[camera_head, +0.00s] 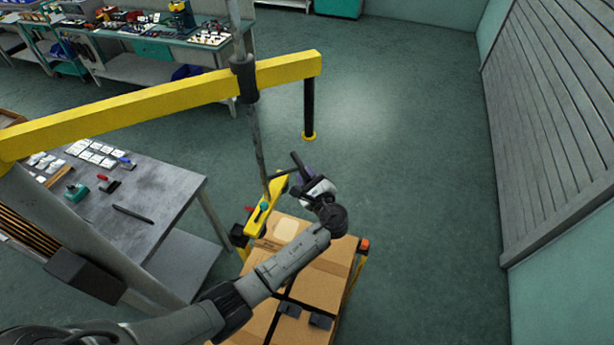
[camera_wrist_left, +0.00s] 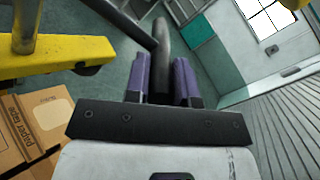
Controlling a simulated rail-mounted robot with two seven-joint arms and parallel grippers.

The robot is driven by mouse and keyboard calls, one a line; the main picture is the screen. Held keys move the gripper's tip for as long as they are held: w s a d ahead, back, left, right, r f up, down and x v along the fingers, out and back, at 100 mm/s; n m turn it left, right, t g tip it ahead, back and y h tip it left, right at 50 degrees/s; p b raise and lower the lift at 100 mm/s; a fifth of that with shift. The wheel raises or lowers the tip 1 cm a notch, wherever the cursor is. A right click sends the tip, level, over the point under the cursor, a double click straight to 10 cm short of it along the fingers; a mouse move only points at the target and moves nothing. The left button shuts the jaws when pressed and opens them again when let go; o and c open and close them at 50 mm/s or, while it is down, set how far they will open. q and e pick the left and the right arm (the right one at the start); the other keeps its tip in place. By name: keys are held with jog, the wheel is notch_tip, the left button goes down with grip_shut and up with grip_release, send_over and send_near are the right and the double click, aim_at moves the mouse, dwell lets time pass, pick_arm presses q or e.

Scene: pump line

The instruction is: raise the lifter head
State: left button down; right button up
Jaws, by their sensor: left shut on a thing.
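The yellow lifter head (camera_head: 266,202) hangs at the lower end of a thin grey tube, above or against the cardboard boxes; I cannot tell whether it touches them. It also shows at the left edge in the left wrist view (camera_wrist_left: 45,56). A black handle bar (camera_wrist_left: 165,50) reaches out from the head's side. My left gripper (camera_head: 306,174) is shut on this handle, with its purple fingers on either side of it in the left wrist view (camera_wrist_left: 164,78). My right gripper is not in view.
Cardboard boxes (camera_head: 322,270) are stacked under the head. A yellow overhead beam (camera_head: 160,107) carries the tube. A grey table (camera_head: 165,190) with small parts stands left. The floor to the right is clear up to a slatted shutter (camera_head: 550,120).

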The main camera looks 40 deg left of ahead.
pick_arm(q)
jog(key=c, duration=1.1)
grip_release()
jog(key=shift+o, duration=0.6)
jog(key=b+v, duration=0.3)
jog(key=v, duration=1)
jog(key=shift+d, duration=0.35)
jog(key=shift+s, duration=0.15)
